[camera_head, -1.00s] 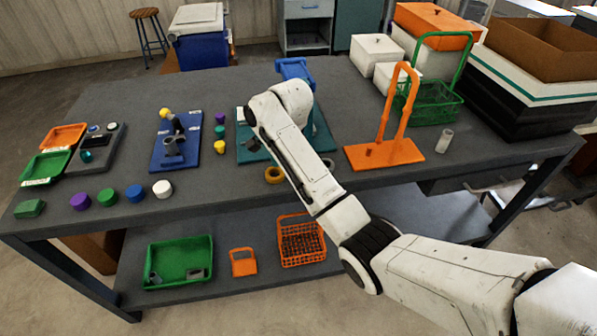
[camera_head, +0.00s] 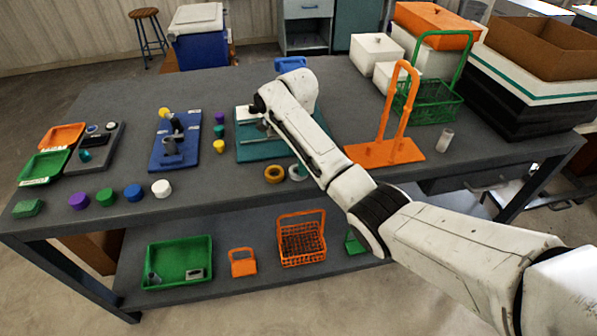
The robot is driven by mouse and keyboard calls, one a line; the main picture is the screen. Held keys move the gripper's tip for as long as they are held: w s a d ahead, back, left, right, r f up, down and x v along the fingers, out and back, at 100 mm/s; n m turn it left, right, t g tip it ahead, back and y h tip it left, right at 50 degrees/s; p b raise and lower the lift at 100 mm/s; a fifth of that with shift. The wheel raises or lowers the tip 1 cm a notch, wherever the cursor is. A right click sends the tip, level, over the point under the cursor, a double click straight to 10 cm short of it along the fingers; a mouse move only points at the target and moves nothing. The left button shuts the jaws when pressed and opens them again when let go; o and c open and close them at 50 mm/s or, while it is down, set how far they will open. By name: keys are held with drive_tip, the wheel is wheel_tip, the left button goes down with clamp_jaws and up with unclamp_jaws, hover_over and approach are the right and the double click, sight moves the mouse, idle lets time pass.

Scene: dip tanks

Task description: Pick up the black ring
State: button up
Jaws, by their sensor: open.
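I cannot make out a clearly black ring. Behind my forearm, the edge of another darker ring (camera_head: 329,164) shows, mostly covered. My gripper (camera_head: 259,104) is at the far end of the arm, over the teal board (camera_head: 262,150), and only a dark part of it shows. It is open, and nothing is seen in it. Its fingertips are hidden or too small to tell.
An orange stand (camera_head: 385,153) is right of my forearm, with a green basket (camera_head: 430,108) behind it. A blue board (camera_head: 175,155) with a grey fixture stands left. Several coloured caps line the front left edge. The table's front middle strip is mostly free.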

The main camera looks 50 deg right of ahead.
wheel_tip(320, 180, down, 4)
drive_tip(key=shift+s+a, duration=0.1)
drive_tip(key=shift+c, duration=0.3)
drive_tip(key=c, duration=1.2)
